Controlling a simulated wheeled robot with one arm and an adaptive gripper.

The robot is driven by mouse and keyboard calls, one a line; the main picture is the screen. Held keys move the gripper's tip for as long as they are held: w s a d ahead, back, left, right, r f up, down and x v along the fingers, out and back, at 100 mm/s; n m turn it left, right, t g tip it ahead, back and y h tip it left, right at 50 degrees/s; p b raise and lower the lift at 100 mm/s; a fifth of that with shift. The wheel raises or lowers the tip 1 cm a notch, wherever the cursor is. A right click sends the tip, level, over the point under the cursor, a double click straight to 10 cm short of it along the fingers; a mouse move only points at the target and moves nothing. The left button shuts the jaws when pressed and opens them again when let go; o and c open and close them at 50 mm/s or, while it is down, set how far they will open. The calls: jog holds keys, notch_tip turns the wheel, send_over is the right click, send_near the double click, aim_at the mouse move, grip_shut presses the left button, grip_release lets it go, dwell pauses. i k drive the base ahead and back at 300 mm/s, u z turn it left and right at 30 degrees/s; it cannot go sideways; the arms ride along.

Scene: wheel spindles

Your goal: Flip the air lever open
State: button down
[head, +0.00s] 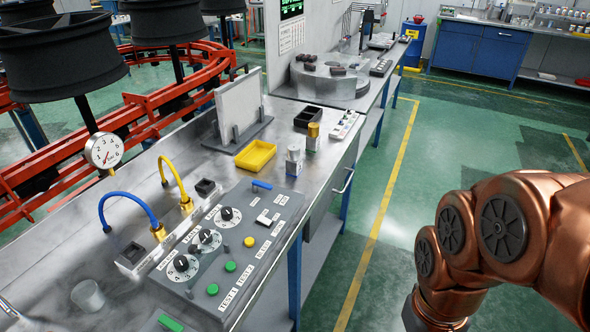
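A small blue lever (262,185) sits at the far edge of the sloped grey control panel (258,228) on the steel workbench. Its handle appears to lie across the panel's edge, and I cannot read a label that names it as the air lever. My copper-coloured arm is at the lower right, over the green floor and clear of the bench. My gripper is not visible.
The panel carries black dials (205,237), green buttons (230,266) and a yellow button (249,241). Blue (128,194) and yellow (173,172) hoses, a pressure gauge (104,150), a yellow tray (256,155) and small bottles (294,160) stand nearby. The aisle floor (372,205) is free.

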aim_at(256, 183)
jog(key=i, duration=0.9)
jog(key=u, duration=2.2)
